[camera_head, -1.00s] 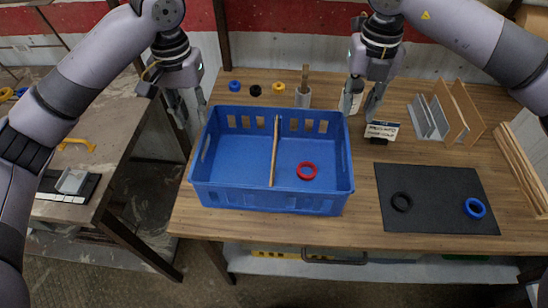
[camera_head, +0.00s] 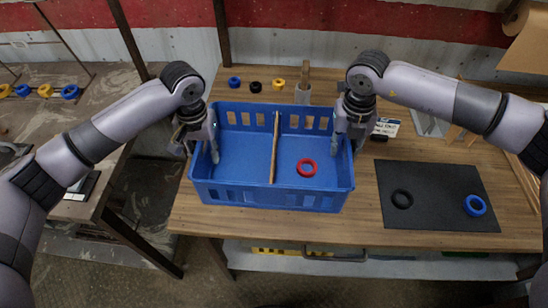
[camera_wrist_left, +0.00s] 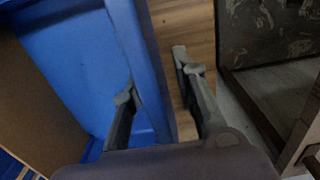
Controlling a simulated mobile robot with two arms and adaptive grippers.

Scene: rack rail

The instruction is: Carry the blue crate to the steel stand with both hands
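The blue crate (camera_head: 270,195) stands upright on the wooden table, with a thin wooden divider (camera_head: 275,150) and a red ring (camera_head: 307,167) in its right compartment. My left gripper (camera_head: 200,150) is open at the crate's left wall. In the left wrist view its fingers (camera_wrist_left: 155,78) straddle that wall, one inside and one outside, with a gap of table showing by the outer finger. My right gripper (camera_head: 347,147) is at the right wall, one finger inside and one outside, apparently open. I cannot identify the steel stand for sure.
A black mat (camera_head: 437,196) with a black ring (camera_head: 402,199) and a blue ring (camera_head: 475,205) lies right of the crate. A grey worn table (camera_head: 85,110) is at the left, across a gap.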

